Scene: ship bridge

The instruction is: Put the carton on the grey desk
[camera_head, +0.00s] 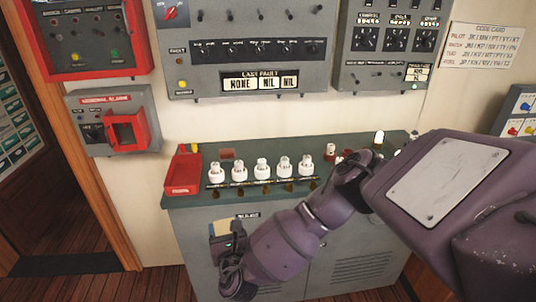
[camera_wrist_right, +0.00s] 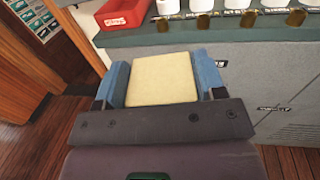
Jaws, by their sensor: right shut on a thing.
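A pale yellow carton (camera_wrist_right: 162,79) sits between the two blue fingers of my right gripper (camera_wrist_right: 163,66), which is shut on it. In the head view, the carton (camera_head: 222,227) shows only as a small pale patch at the right gripper (camera_head: 229,238), partly hidden by the gripper. The gripper is in front of a grey cabinet-like desk (camera_head: 196,235) with a dark grey-green top, below the level of that top. The carton is held clear of the floor. My left gripper is not in view.
On the desk top stand a red tray (camera_head: 183,173) at the left and a row of several white knobs (camera_head: 262,168). Grey panels (camera_head: 247,45) and a red-framed alarm box (camera_head: 113,118) hang on the wall behind. Wooden floor (camera_head: 150,285) lies free to the left.

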